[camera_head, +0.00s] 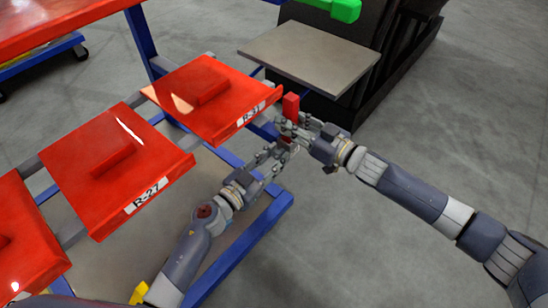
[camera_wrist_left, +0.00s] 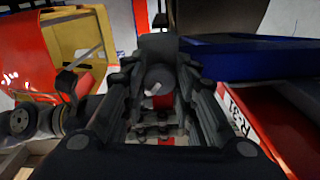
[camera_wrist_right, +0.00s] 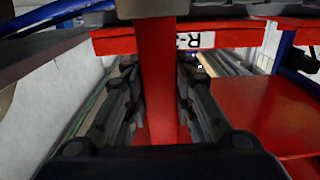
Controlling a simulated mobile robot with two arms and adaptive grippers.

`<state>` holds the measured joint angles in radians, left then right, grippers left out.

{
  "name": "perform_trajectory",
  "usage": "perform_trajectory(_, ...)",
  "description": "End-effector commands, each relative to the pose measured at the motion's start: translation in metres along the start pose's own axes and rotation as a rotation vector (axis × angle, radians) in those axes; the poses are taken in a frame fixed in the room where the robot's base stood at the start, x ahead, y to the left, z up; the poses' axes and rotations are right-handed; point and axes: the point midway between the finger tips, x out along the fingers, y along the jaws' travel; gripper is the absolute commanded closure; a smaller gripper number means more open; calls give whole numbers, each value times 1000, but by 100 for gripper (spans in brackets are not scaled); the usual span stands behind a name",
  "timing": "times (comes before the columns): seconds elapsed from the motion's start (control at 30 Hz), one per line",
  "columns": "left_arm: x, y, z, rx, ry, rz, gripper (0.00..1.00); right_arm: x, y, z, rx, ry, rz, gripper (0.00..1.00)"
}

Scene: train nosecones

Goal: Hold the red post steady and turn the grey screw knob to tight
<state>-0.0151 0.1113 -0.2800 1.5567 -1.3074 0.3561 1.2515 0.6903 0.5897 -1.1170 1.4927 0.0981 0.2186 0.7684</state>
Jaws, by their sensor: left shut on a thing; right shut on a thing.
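The red post (camera_head: 291,104) stands upright in the head view, beside the edge of the plate marked R-31. It also shows as a red bar between the fingers in the right wrist view (camera_wrist_right: 158,70). My right gripper (camera_head: 302,128) is shut on the red post, below its top. My left gripper (camera_head: 283,148) is just below and left of my right one. In the left wrist view its fingers close around the round grey screw knob (camera_wrist_left: 159,82). A light mark shows on the knob's face. In the head view the knob is mostly hidden by the fingers.
Red plates marked R-31 (camera_head: 207,98) and R-27 (camera_head: 115,165) sit on a blue frame (camera_head: 262,236) at left. A grey board (camera_head: 310,56) lies behind the grippers. The two grippers are very close together. Open floor (camera_head: 480,110) lies at right.

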Motion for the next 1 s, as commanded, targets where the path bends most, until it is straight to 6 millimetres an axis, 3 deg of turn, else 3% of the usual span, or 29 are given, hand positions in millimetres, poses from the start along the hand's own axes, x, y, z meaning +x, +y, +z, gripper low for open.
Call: perform_trajectory(1.0,-1,-1,1,946,-3,1,97,0,0,0,-1,0,1,100)
